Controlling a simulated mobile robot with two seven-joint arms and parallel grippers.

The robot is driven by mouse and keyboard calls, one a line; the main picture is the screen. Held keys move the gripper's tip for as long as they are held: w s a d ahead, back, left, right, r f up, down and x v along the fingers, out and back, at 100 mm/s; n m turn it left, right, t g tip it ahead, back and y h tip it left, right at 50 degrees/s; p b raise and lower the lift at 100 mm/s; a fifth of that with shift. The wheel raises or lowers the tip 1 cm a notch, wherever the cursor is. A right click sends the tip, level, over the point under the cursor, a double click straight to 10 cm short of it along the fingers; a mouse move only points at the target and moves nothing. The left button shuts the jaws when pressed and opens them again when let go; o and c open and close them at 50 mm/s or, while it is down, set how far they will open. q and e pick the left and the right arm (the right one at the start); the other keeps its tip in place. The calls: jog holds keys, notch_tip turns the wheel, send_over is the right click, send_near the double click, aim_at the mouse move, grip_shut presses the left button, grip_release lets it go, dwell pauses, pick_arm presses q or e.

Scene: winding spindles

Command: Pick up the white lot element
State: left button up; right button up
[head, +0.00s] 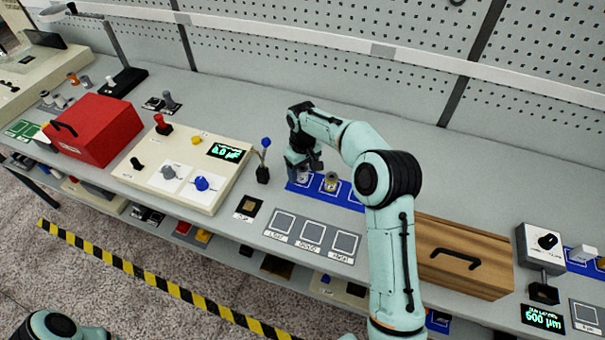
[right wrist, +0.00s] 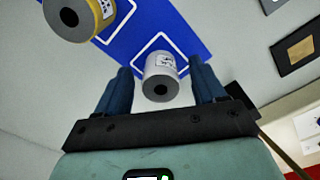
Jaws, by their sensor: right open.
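The white lot element (right wrist: 162,66) is a small cylinder with a dark bore and a printed label. It stands in a white-outlined square on the blue mat (right wrist: 187,22) in the right wrist view. My right gripper (right wrist: 161,77) is open, with one blue finger on each side of the element. Whether the fingers touch it I cannot tell. In the head view my right gripper (head: 304,165) is over the left end of the blue mat (head: 347,194) and partly hides the element. My left gripper is out of the frame.
A yellow lot element (head: 331,182) stands just right of the white one. A blue-knobbed lever (head: 265,143) rises close to the left of my gripper. Several outlined pads (head: 312,236) lie in front, and a wooden box (head: 463,258) stands to the right. The bench behind is clear.

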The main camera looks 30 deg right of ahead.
jog(key=shift+f, duration=0.1)
jog(key=c, duration=1.1)
jog(key=shift+c, duration=0.2)
jog(key=shift+w, duration=0.1)
